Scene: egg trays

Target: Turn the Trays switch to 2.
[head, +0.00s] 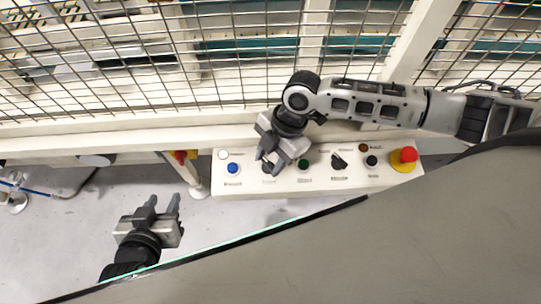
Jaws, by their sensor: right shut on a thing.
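A white control panel (400,182) stands in front of the wire fence. It carries a blue button (233,168), a green button (304,164), a black rotary switch (339,161) and a red emergency stop on yellow (408,155). My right gripper (269,167) is over the panel between the blue and green buttons, shut on a knob there, which its fingers mostly hide. The labels are too small to read, so I cannot tell the knob's setting. My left gripper (164,205) is open and empty, left of the panel above the floor.
A wire mesh fence (240,60) with white posts runs behind the panel. A red and yellow switch (180,156) sits on the frame left of the panel. Grey floor (110,195) is clear around my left gripper.

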